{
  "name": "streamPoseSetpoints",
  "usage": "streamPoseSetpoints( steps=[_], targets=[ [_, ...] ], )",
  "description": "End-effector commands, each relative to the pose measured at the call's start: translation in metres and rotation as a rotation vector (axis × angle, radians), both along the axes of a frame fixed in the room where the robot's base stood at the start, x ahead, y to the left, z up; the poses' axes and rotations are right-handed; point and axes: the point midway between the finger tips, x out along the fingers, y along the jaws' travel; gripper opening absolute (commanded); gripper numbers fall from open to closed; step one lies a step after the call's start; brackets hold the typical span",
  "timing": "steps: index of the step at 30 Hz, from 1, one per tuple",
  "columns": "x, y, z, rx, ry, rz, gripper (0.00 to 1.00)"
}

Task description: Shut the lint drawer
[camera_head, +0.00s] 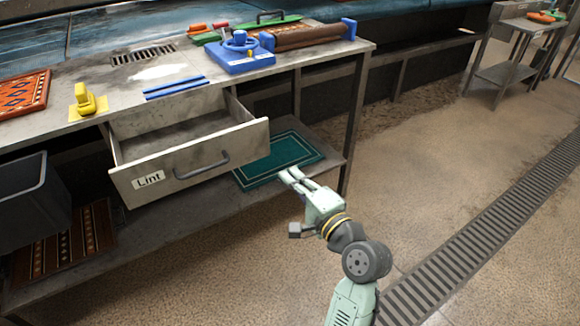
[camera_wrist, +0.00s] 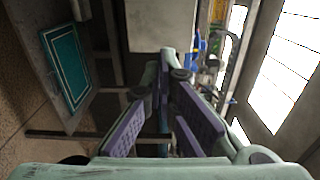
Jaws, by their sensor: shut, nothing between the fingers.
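The lint drawer (camera_head: 235,147) is a grey wooden drawer with a "Lint" label and a dark curved handle (camera_head: 203,166) on its front. It is pulled out from under the worktop, and its visible inside looks empty. My gripper (camera_head: 287,175) is shut and empty. In the head view it appears to the right of the drawer front and a little below it, apart from it. In the wrist view my fingers (camera_wrist: 168,62) come together, and a pale panel, perhaps the drawer, shows beyond them. The wrist view does not show the handle clearly.
The worktop (camera_head: 120,92) holds a blue tool (camera_head: 240,58), blue strips (camera_head: 174,88), a yellow tool (camera_head: 86,103) and a patterned rug piece (camera_head: 22,92). A green mat (camera_head: 281,160) lies on the lower shelf. A grey bin (camera_head: 30,200) stands left. The floor on the right is open.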

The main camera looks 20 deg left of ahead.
Motion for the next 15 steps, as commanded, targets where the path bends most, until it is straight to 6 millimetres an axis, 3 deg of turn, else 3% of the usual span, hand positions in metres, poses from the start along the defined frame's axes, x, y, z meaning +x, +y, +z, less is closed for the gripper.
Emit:
streamPoseSetpoints(
  steps=[15],
  targets=[
    [0.066,0.079,0.004,-0.002,-0.004,0.003,0.00]
  ],
)
